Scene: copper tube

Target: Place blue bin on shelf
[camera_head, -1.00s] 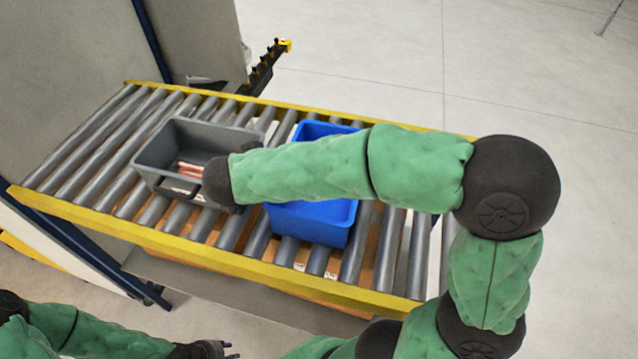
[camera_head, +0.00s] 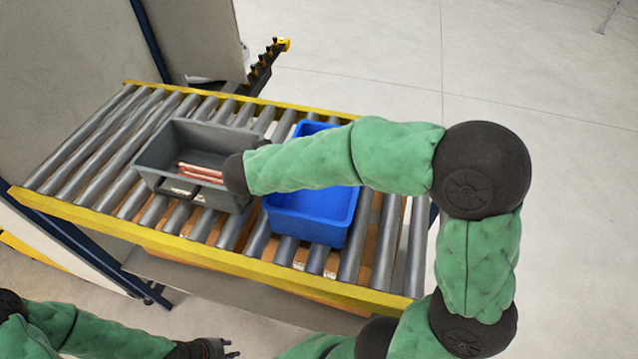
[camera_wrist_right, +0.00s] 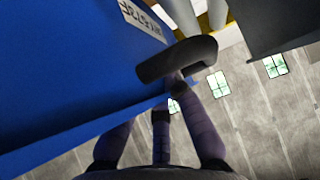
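The blue bin (camera_head: 304,229) sits upright on the roller conveyor, just right of the grey bin. My right forearm crosses over it in the head view and hides part of its rim and inside. My right gripper is hidden in that view, below the dark wrist. In the right wrist view, its fingers (camera_wrist_right: 160,128) are spread apart beside the blue bin's wall (camera_wrist_right: 75,70), with tips by a dark handle (camera_wrist_right: 178,60). I cannot tell whether they touch it. My left gripper (camera_head: 230,349) is empty at the bottom edge, fingertips slightly apart.
A grey bin (camera_head: 205,138) with copper tubes (camera_head: 200,172) stands left of the blue bin. Yellow rails (camera_head: 225,259) edge the conveyor. A grey wall or cabinet (camera_head: 65,80) stands at its left end. Rollers at far left (camera_head: 85,150) are bare.

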